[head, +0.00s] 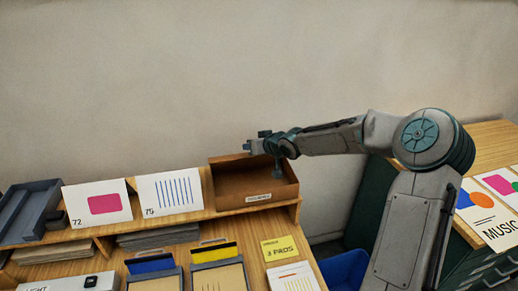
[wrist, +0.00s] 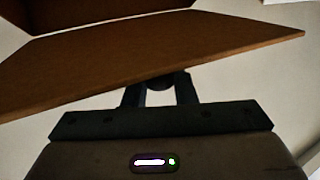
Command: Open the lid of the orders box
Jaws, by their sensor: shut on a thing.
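The orders box is a brown wooden box (head: 230,196) with a small pale label on its front, at the right end of the desk's raised shelf. Its top looks open in the head view, and its brown inside shows. A brown panel, seemingly the lid (wrist: 150,62), fills much of the wrist view. My gripper (head: 277,172) reaches over the box from the right. In the wrist view its fingers (wrist: 160,92) are shut at the panel's near edge, around a dark rounded part that looks like its knob. The exact contact is partly hidden.
White cards numbered 72 and 75 (head: 104,203) stand left of the box, beside a grey tray (head: 28,208). Below are paper stacks, frames and a yellow note (head: 279,248). A blue bin (head: 343,270) and a green cabinet (head: 366,215) stand to the right. The wall behind is bare.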

